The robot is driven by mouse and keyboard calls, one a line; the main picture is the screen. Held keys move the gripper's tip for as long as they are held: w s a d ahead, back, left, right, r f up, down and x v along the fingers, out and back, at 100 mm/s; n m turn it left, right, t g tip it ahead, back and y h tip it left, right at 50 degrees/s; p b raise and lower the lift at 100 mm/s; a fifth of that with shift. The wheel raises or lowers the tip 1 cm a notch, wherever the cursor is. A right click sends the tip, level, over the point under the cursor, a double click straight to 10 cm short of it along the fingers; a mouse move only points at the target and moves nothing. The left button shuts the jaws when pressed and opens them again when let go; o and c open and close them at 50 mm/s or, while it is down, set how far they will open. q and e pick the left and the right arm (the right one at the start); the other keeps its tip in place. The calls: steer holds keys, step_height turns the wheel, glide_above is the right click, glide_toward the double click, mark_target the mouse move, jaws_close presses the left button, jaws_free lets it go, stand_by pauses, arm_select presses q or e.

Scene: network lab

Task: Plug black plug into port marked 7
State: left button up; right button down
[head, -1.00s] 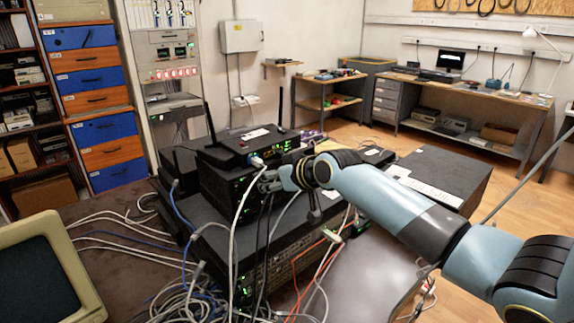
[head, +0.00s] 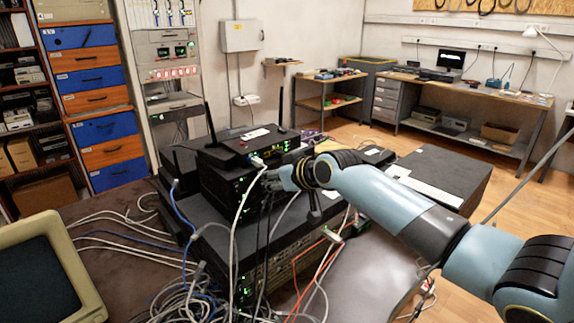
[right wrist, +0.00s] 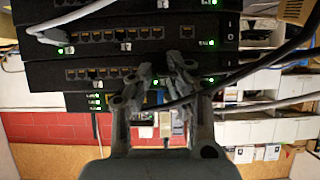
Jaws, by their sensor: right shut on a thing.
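My right gripper (head: 270,181) is at the front of the stacked network switches, and it also shows in the right wrist view (right wrist: 160,80). Its fingers are shut on the black plug, which they mostly hide. A black cable (right wrist: 262,66) runs off to the right from near the fingertips. Rows of ports show on an upper switch (right wrist: 190,34) and on a lower switch (right wrist: 48,74) behind the fingers. A small white label (right wrist: 126,46) sits under the upper row; its marking is too small to read surely. I cannot tell whether the plug touches a port. My left gripper is out of view.
A white cable (head: 235,222) rises to a port close beside my right gripper. Tangled cables (head: 180,295) lie at the front left. A router with antennas (head: 248,146) tops the stack. An old monitor (head: 45,270) stands at the left edge.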

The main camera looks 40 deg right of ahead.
steer(key=shift+f, duration=0.1)
steer(key=shift+s+d+p, duration=0.2)
steer(key=shift+s+p, duration=1.2)
steer(key=shift+s, duration=0.85)
steer(key=c, duration=2)
jaws_free()
steer(key=shift+a, duration=0.1)
jaws_close()
steer(key=s+d+b, duration=0.1)
steer(key=d+b, duration=0.4)
steer(key=d, duration=0.4)
steer(key=shift+w+a+b, duration=0.15)
steer(key=shift+w+b, duration=0.6)
steer(key=shift+w, duration=0.35)
steer(key=shift+w+a+b, duration=0.15)
steer(key=shift+w+b, duration=0.55)
steer(key=shift+w, duration=0.35)
steer(key=shift+o, duration=0.7)
jaws_free()
jaws_close()
